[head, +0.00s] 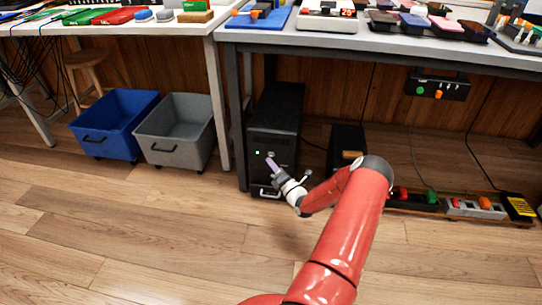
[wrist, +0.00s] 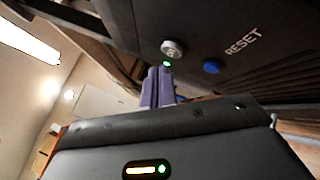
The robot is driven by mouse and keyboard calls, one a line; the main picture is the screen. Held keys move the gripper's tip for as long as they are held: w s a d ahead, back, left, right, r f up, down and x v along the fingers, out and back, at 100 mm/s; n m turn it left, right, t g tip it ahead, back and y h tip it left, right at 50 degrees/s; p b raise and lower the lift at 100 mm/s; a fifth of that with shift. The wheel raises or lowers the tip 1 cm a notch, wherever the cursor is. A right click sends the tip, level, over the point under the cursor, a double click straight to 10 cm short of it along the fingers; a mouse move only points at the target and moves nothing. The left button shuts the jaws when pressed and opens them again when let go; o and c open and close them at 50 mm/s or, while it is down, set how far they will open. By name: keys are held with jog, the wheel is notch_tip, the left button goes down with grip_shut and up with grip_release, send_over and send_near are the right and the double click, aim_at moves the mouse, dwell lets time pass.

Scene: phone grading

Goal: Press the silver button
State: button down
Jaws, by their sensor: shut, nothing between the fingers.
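The silver button (wrist: 173,49) is a round metal button on the front of a black computer tower, with a small green light just beside it. The tower (head: 276,112) stands on the floor under the right-hand table. My gripper (head: 269,160) is shut and empty, its purple fingers pointing at the tower's front. In the wrist view, the fingertips (wrist: 160,70) are close to the silver button, just below it in the picture. I cannot tell whether they touch the front panel. In the head view my fingers cover part of the panel near the button.
A blue button (wrist: 211,67) marked RESET sits to the right of the silver one. A black box (head: 347,145) stands right of the tower. Blue (head: 115,122) and grey (head: 177,133) bins stand left. The table (head: 370,43) overhangs the tower. Floor in front is clear.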

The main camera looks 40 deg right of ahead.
jog(key=shift+s+a+p, duration=1.25)
jog(key=shift+s+a, duration=0.35)
jog(key=shift+a, duration=0.2)
